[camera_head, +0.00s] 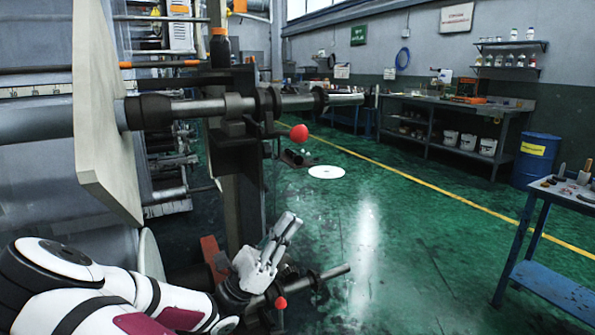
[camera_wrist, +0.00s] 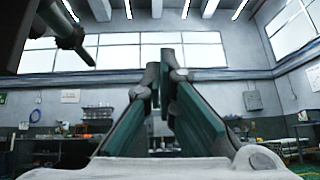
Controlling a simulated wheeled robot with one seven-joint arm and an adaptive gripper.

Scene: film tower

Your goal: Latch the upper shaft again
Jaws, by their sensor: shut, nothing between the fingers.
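A red ball knob (camera_head: 299,132) is just below and right of the bracket; whether the latch is engaged I cannot tell. My gripper (camera_head: 290,222) is shut and empty, pointing up, well below the knob and apart from it. In the wrist view its fingertips (camera_wrist: 170,62) are close together. A dark shaft end (camera_wrist: 78,42) shows at upper left.
A lower shaft (camera_head: 332,273) with another red knob (camera_head: 281,303) lies close beside my gripper. A blue cart (camera_head: 555,285) is at the right. The green floor (camera_head: 400,240) between is clear.

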